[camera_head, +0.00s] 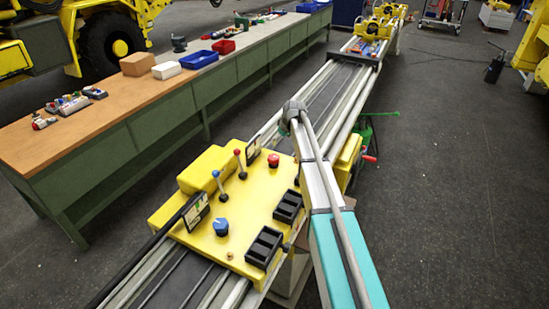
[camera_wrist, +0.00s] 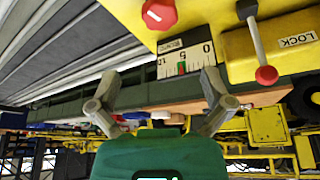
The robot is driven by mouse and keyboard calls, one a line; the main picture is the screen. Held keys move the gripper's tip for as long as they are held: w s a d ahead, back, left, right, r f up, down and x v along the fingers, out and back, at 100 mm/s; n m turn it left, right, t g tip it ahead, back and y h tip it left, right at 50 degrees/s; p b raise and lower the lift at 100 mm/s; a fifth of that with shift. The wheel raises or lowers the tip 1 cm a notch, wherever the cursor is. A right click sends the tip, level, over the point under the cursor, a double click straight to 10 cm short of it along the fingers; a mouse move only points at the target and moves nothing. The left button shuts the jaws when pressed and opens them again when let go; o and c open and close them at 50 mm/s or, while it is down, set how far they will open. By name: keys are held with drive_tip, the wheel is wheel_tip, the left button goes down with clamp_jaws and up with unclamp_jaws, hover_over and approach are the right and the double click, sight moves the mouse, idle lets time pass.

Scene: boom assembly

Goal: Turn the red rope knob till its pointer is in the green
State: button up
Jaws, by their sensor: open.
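The red rope knob (camera_head: 273,160) sits on the yellow control panel (camera_head: 250,212), beside a small gauge (camera_head: 253,150). In the wrist view the red knob (camera_wrist: 160,13) is at the top edge, partly cut off. The gauge (camera_wrist: 186,60) there has a white scale with a small green mark near the 5; I cannot make out its pointer clearly. My gripper (camera_wrist: 158,75) is open and empty, its two fingers spread below the knob in the picture and apart from it. In the head view my arm reaches past the panel's right side, and the fingers are not clear.
A red-tipped lever (camera_head: 238,152) stands left of the knob, close to the gauge; it also shows in the wrist view (camera_wrist: 265,75). A blue-tipped lever (camera_head: 216,174), a blue knob (camera_head: 221,227) and black sockets (camera_head: 264,247) share the panel. A long workbench (camera_head: 150,95) runs behind.

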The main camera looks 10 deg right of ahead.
sight(274, 157)
drive_tip(key=shift+b+x, duration=6.15)
drive_tip(key=shift+x, duration=0.65)
drive_tip(key=c, duration=0.9)
drive_tip(key=shift+m, duration=0.3)
drive_tip(key=shift+m+h, duration=0.8)
drive_tip(key=shift+m, duration=0.9)
